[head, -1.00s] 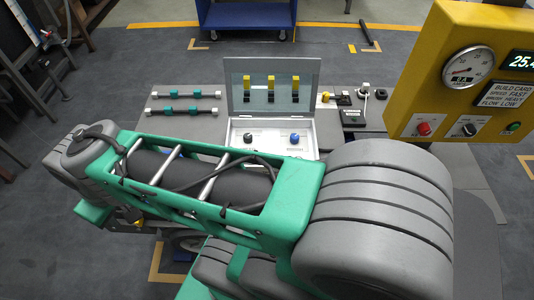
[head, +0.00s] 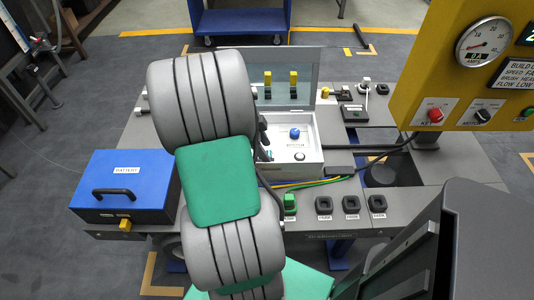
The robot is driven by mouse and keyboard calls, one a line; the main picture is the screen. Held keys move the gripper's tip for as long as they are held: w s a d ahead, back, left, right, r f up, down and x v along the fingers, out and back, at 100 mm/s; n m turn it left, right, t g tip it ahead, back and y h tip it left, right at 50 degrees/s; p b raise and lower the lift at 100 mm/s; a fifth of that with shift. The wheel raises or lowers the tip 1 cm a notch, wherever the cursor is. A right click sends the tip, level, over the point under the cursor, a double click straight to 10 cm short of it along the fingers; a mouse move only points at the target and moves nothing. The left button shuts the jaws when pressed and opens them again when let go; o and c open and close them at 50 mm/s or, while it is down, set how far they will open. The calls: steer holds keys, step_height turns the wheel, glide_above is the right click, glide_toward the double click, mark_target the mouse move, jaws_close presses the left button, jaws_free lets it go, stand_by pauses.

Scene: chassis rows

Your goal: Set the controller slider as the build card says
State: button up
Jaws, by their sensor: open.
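The controller (head: 312,168) is a white case with its grey lid (head: 305,62) raised, beyond my arm. The build card (head: 519,73) is on the yellow panel (head: 410,85) at the upper right. Its right side is cut off; it reads "SPEED FA…", "BRUSH HEA…", "FLOW LOW". I cannot see my gripper; my grey-and-green arm fills the left middle and may hide it.
A blue battery box (head: 150,165) with a black handle stands at left. Sockets (head: 324,205) line the front edge, one holding a green plug (head: 290,203). Cables run right from the controller. Yellow-and-black pieces (head: 293,80) sit in the lid. A dark grey structure blocks the lower right.

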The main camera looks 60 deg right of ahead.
steer(key=shift+x, duration=1.15)
jaws_close()
stand_by(0.5)
